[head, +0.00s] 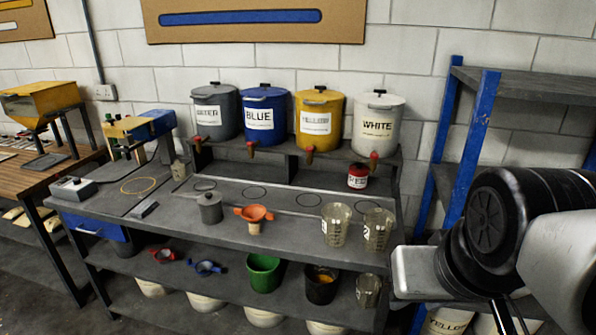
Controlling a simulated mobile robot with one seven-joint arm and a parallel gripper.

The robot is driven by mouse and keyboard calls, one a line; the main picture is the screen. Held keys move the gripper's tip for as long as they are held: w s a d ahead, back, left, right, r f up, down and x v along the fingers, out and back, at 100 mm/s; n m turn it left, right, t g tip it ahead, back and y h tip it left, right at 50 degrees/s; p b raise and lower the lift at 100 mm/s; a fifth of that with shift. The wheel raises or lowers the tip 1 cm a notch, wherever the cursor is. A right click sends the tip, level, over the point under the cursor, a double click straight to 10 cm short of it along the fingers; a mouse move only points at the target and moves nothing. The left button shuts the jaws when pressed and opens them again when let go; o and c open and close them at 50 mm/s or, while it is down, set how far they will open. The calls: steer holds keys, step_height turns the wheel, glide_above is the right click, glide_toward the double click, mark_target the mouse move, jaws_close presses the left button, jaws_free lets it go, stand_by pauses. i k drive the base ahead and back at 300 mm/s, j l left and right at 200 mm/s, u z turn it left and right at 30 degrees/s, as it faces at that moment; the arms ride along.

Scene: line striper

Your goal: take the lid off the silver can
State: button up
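A small grey metal can (209,212) stands upright on the workbench top, left of centre. It is the one that fits the silver can. Its lid (208,197), with a small knob, sits on top of it. My arm shows only as black and white links at the lower right, well away from the can. I cannot make out gripper fingers, and nothing of mine touches the can.
An orange funnel (254,213) stands right of the can. Clear measuring cups (335,225) are further right. Labelled paint drums (264,115) with taps stand on a raised shelf behind. A blue-posted rack (468,150) is at right. Bench space around the can is fairly clear.

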mark_target(209, 199)
steer(key=i+j, duration=0.2)
steer(key=j, duration=0.2)
steer(key=i+j, duration=0.15)
steer(key=j, duration=0.2)
steer(key=i+j, duration=0.2)
steer(key=j, duration=0.2)
steer(key=i+j, duration=0.15)
steer(key=j, duration=0.25)
steer(key=i+j, duration=0.2)
steer(key=j, duration=0.15)
steer(key=i+j, duration=0.15)
steer(key=j, duration=0.25)
steer(key=i+j, duration=0.2)
steer(key=j, duration=0.2)
